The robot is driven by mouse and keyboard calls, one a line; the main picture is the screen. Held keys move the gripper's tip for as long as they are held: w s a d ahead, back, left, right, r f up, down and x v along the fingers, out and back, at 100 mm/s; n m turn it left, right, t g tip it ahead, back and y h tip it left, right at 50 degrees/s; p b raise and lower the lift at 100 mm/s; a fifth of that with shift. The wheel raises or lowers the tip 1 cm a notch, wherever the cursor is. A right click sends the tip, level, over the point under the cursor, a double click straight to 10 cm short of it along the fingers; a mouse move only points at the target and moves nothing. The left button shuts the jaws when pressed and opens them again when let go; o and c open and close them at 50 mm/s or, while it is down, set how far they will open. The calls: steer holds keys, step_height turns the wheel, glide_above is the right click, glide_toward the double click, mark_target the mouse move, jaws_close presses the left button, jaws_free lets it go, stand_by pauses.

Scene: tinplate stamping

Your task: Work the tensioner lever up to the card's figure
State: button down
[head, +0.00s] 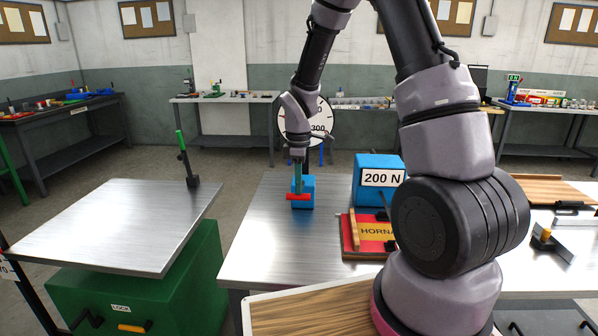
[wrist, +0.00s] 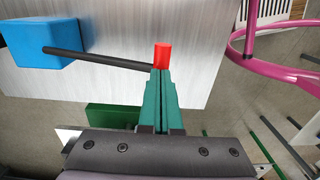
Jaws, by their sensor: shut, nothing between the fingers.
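The tensioner is a blue block (head: 309,187) on the metal-topped table, with a lever ending in a red grip (head: 298,197). In the wrist view, its dark lever rod (wrist: 95,58) runs from the blue block (wrist: 40,42) to the red grip (wrist: 161,54). My gripper (head: 297,186) points down at the lever; its teal fingers (wrist: 160,78) are together and empty, at the grip end. I cannot tell whether they touch it. The card (head: 382,178) reads 200 N.
A red board marked HORNA (head: 375,232) lies right of the tensioner, partly behind my arm. The table's front left is clear (head: 270,245).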

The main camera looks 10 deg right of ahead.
step_height(320, 180, down, 9)
steer(key=s, duration=0.2)
steer(key=shift+s+a+f+t, duration=0.2)
steer(key=shift+s+a+t, duration=0.1)
steer(key=shift+s+a, duration=0.1)
stand_by(0.3)
steer(key=s+a+r, duration=0.1)
steer(key=s+r, duration=0.3)
steer(key=r, duration=1)
steer(key=shift+a, duration=0.2)
stand_by(0.5)
